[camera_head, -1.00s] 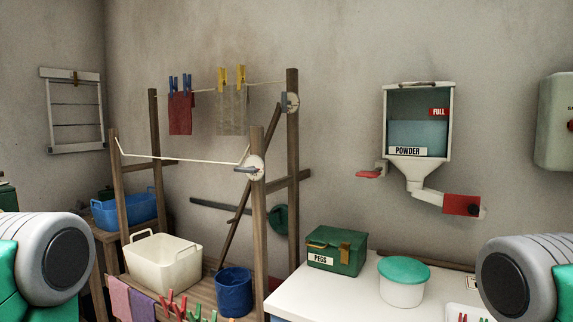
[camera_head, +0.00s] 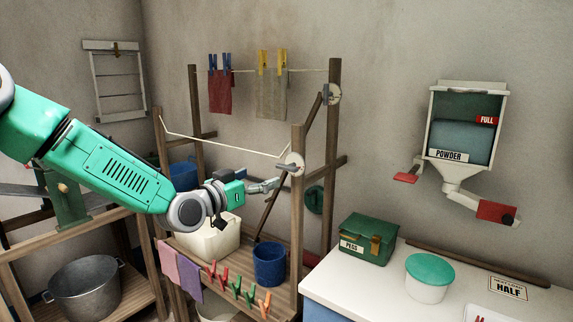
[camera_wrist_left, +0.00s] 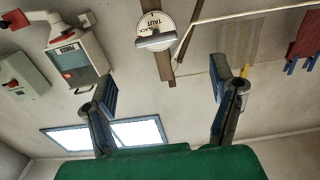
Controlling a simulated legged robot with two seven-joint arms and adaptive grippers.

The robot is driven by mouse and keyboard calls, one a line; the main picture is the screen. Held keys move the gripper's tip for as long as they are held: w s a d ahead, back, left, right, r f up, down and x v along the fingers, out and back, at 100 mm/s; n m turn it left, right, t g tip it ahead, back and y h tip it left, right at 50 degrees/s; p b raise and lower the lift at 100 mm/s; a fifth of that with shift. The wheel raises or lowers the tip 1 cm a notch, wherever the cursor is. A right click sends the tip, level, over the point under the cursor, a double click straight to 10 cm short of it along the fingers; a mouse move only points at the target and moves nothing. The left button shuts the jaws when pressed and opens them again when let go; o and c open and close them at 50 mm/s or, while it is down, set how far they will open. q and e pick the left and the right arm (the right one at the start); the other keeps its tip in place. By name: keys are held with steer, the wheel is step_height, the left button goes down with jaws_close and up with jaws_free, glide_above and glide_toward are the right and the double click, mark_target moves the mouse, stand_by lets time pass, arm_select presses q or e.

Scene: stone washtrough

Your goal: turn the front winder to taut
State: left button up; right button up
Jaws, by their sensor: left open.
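The front winder (camera_head: 291,164) is a pale round disc with a grey handle, high on the front post of the wooden rack. It also shows in the left wrist view (camera_wrist_left: 155,30), upside down, with SLACK and TAUT lettering and the handle lying across it. My right gripper is out of view.
A second winder (camera_head: 332,95) sits on the rear post; its line carries a red cloth (camera_head: 220,92) and a grey cloth (camera_head: 271,95). Below are a cream basket (camera_head: 212,243) and a blue bucket (camera_head: 269,265). The powder dispenser (camera_head: 465,135) hangs right.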

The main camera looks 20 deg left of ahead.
mark_target(284, 167)
arm_select(q)
steer(key=x, duration=0.5)
steer(key=d+p+x, duration=0.1)
steer(key=x, duration=0.5)
steer(key=shift+d, duration=0.1)
steer(key=shift+a, duration=0.65)
steer(key=shift+c, duration=0.4)
steer(key=c, duration=0.7)
steer(key=shift+d, duration=0.15)
steer(key=c, duration=0.4)
steer(key=shift+d+r, duration=0.15)
steer(key=shift+d, duration=0.05)
